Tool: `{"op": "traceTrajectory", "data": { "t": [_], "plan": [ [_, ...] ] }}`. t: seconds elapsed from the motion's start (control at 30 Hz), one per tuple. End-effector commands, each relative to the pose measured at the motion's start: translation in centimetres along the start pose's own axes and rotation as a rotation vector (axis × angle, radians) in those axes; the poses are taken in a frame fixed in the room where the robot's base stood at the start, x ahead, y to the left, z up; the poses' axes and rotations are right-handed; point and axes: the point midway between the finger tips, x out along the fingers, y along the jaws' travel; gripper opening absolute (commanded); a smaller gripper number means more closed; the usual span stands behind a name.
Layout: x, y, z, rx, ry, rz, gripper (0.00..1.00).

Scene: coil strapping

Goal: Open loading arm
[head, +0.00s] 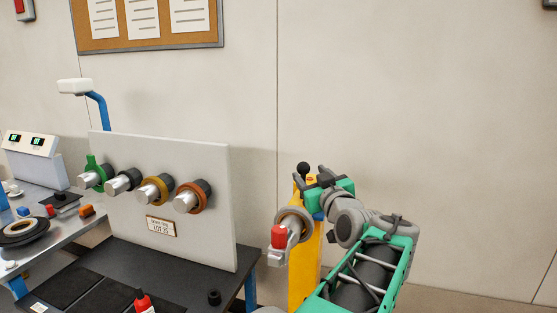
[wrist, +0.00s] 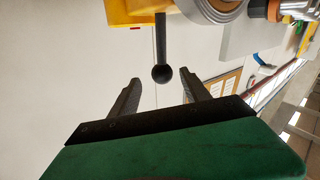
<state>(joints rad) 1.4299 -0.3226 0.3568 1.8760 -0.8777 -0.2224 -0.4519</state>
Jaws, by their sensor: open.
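A yellow post (head: 305,262) stands right of the black table and carries a grey round hub with a short arm that has a red tip (head: 278,236). This looks like the loading arm. A black lever with a ball knob (head: 303,168) is at the post's top. In the wrist view the ball knob (wrist: 162,74) hangs from the yellow body (wrist: 135,12), with the grey hub (wrist: 215,8) beside it. My gripper (head: 318,178) is open beside the lever. In the wrist view my gripper's (wrist: 162,86) fingers lie either side of the knob's line, and I see no contact.
A grey panel (head: 210,230) with several pegs holding coloured rings stands on the black table (head: 190,283), left of the post. A metal bench (head: 60,232) is farther left.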

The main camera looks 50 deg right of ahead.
Motion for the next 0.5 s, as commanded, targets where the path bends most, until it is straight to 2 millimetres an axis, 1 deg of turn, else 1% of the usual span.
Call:
{"op": "traceTrajectory", "data": {
  "t": [0.07,0.17,0.4,0.5],
  "plan": [
    [0.3,-0.1,-0.1,0.000,0.000,-0.003,0.55],
    [1.4,-0.4,-0.2,0.001,0.001,-0.010,0.55],
    [6.1,-0.8,-0.3,0.002,0.000,-0.015,0.55],
    [7.4,-0.6,-0.2,0.001,0.001,-0.012,0.55]
  ]
}}
